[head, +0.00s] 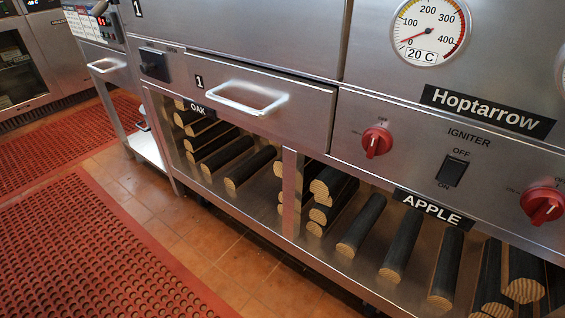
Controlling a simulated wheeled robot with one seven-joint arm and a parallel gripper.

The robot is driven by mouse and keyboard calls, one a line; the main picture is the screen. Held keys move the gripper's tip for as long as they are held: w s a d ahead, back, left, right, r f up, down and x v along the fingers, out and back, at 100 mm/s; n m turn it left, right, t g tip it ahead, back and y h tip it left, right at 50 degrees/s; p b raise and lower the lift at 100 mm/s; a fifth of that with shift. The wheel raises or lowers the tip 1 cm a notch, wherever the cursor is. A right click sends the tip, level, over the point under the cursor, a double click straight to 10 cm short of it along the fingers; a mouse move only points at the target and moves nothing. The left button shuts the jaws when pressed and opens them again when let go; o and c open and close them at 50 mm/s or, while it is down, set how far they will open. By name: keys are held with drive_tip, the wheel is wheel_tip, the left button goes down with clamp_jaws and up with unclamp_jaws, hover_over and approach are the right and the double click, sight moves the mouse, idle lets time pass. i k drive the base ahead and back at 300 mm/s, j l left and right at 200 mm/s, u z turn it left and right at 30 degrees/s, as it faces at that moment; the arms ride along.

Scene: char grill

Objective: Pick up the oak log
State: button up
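Several dark-barked logs with pale cut ends lie in the left bay of the open lower shelf, under the label "OAK" (197,109). The nearest oak log (252,167) lies apart on the right of that bay, its cut end facing out. Other oak logs (208,137) are stacked and laid side by side to its left. My gripper is not in view.
A post (291,190) separates the oak bay from the apple bay, where apple logs (361,222) lie under the "APPLE" label (428,207). A drawer with a handle (248,103) sits above the oak bay. Red perforated mats (95,260) cover part of the tiled floor (190,230).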

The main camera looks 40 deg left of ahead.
sight(238, 178)
drive_tip(key=j+z, duration=0.35)
drive_tip(key=j, duration=0.2)
drive_tip(key=k+j+z, duration=0.2)
drive_tip(key=j+z, duration=0.15)
drive_tip(key=j, duration=0.15)
drive_tip(key=k+j, duration=0.1)
drive_tip(key=j, duration=0.35)
drive_tip(key=k+j+z, duration=0.1)
drive_tip(key=j, duration=0.3)
drive_tip(key=k+j+z, duration=0.1)
drive_tip(key=j, duration=0.35)
drive_tip(key=k+j, duration=0.25)
drive_tip(key=j, duration=0.15)
drive_tip(key=k+j+z, duration=0.1)
drive_tip(key=j, duration=0.3)
drive_tip(key=k+j, duration=0.2)
drive_tip(key=j, duration=0.2)
drive_tip(key=k+j, duration=0.15)
drive_tip(key=j, duration=0.25)
drive_tip(key=k+j, duration=0.15)
drive_tip(key=j, duration=0.25)
drive_tip(key=k+j, duration=0.15)
drive_tip(key=j, duration=0.2)
drive_tip(key=j+z, duration=0.05)
